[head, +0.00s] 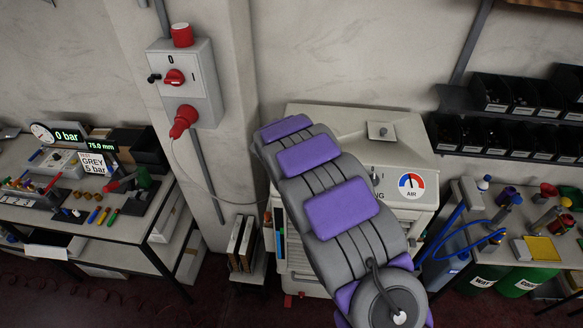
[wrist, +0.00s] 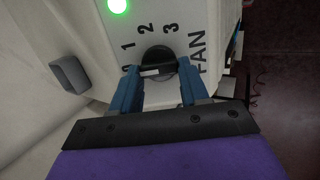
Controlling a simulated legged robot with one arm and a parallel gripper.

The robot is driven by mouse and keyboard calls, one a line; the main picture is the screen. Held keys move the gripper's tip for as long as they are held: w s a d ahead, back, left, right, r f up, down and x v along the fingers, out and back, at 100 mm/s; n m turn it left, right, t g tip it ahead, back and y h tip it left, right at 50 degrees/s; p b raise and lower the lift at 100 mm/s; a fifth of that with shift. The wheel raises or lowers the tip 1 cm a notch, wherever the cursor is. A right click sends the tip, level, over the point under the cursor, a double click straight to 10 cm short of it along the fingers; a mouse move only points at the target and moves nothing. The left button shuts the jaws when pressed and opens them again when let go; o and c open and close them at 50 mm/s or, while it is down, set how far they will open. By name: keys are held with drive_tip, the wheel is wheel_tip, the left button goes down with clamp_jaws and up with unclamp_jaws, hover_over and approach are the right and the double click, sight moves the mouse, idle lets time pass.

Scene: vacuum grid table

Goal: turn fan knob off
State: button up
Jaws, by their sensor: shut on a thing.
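The fan knob (wrist: 158,56) is a round black knob with a white mark, on a pale panel marked 1, 2, 3 and FAN. Its white mark lies to the left, towards a partly covered digit below the 1. My gripper (wrist: 157,70) has its two blue fingers on either side of the knob, shut on it. In the head view my arm reaches towards the white machine (head: 310,118) and hides the gripper and the fan knob.
A green light (wrist: 118,5) glows above the numbers, and a grey handle (wrist: 69,75) stands out on the left. An AIR dial (head: 411,185) is right of my arm. Cluttered benches stand on both sides, with a red-switch box (head: 187,80) on the wall column.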

drive_tip(key=shift+n, duration=0.3)
drive_tip(key=o, duration=1.1)
drive_tip(key=shift+a, duration=0.1)
drive_tip(key=shift+c, duration=0.2)
drive_tip(key=b+v, duration=0.1)
drive_tip(key=v, duration=1.6)
drive_tip(key=shift+a+b, duration=0.15)
drive_tip(key=shift+b, duration=0.25)
drive_tip(key=shift+s, duration=0.15)
